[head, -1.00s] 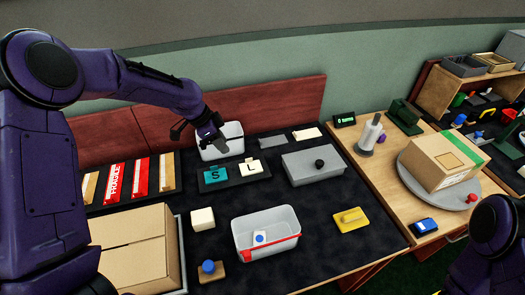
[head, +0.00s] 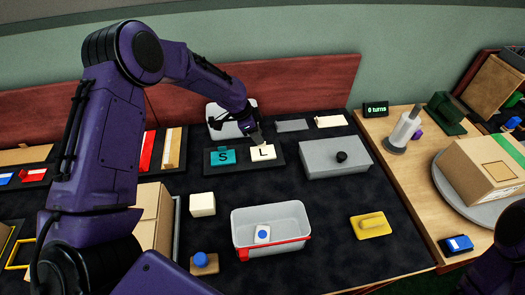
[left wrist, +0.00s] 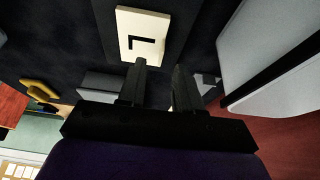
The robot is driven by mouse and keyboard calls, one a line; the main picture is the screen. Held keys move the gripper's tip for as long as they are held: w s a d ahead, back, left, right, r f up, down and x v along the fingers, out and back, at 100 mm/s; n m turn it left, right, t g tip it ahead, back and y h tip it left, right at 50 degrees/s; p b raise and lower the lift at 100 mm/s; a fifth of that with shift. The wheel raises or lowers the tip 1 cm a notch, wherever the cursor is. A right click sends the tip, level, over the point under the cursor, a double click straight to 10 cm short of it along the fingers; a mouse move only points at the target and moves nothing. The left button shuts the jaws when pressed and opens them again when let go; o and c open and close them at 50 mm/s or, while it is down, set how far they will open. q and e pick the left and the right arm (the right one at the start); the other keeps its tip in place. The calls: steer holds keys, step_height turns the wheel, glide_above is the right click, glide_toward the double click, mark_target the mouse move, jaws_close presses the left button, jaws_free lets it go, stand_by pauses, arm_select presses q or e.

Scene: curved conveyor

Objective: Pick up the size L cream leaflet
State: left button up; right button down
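The cream leaflet marked L (head: 263,152) lies on a dark tray (head: 290,166), beside a teal leaflet marked S (head: 222,156). In the left wrist view the cream leaflet (left wrist: 143,36) lies just beyond the fingertips, its L turned. My left gripper (head: 257,138) is over the far edge of the cream leaflet. In the left wrist view its two fingers (left wrist: 160,70) are apart with nothing between them, so it is open. Contact with the leaflet cannot be told. My right arm shows at the lower right, but its gripper is out of view.
A white bin (head: 215,113) stands behind the tray. A grey lidded box (head: 318,166) is to the right. A clear tub with a red strip (head: 290,217) and a white block (head: 202,205) are in front. Dark mat is clear between them.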

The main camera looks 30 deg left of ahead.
mark_target(263, 151)
arm_select(q)
steer(key=x, duration=0.2)
steer(key=shift+f, duration=0.3)
steer(key=shift+w+d+f, duration=0.1)
steer(key=shift+w+f, duration=0.1)
steer(key=shift+f, duration=0.15)
steer(key=shift+r, duration=0.1)
jaws_close()
